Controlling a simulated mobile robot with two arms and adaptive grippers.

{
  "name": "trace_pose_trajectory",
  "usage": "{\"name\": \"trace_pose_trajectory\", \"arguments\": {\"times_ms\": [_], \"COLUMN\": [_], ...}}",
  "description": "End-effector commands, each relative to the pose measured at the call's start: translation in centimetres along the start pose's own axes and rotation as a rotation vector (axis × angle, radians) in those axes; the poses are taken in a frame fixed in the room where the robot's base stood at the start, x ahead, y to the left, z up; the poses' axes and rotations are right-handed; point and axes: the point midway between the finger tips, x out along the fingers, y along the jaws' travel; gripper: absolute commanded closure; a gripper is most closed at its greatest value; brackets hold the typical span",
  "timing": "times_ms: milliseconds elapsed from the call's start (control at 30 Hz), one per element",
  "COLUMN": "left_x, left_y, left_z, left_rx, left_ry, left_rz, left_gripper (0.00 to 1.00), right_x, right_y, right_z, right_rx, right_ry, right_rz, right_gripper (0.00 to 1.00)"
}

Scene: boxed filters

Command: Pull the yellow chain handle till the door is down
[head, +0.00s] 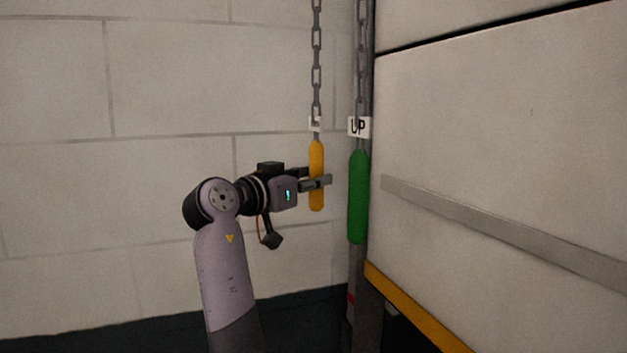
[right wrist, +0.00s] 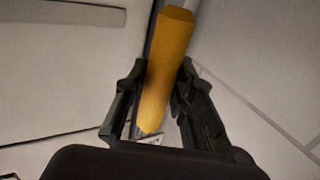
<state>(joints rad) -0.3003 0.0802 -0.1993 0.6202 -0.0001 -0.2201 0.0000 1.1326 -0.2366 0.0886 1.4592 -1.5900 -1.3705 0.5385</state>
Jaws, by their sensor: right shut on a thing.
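The yellow chain handle (head: 316,158) hangs upright on a grey chain (head: 317,62) in the head view. My right gripper (head: 318,182) is shut around its lower half. In the right wrist view the yellow handle (right wrist: 168,62) runs between the two fingers of my right gripper (right wrist: 160,100). The door (head: 500,130) is a pale panel at the right with a grey strip across it and a yellow bottom edge (head: 420,307). Its bottom edge is above the dark floor. My left gripper is not in view.
A green handle (head: 358,197) hangs close to the right of the yellow one, under a white tag (head: 359,127) reading "UP". A dark upright post (head: 366,310) stands beside the door. A pale block wall (head: 170,80) is behind. The space left of my arm is clear.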

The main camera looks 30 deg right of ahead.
Motion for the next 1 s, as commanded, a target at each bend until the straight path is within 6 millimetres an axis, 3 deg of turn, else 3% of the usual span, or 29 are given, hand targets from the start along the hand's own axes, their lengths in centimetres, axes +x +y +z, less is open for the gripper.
{"name": "trace_pose_trajectory", "arguments": {"times_ms": [100, 1000], "left_x": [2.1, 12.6], "left_y": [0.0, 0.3], "left_z": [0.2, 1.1], "left_rx": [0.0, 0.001], "left_ry": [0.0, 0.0], "left_rz": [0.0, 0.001], "left_gripper": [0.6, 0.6], "right_x": [0.0, 0.0], "right_y": [0.0, 0.0], "right_z": [2.6, 16.3], "right_rx": [-0.002, -0.003], "right_ry": [-0.002, -0.005], "right_rz": [0.001, 0.003], "right_gripper": [1.0, 1.0]}}
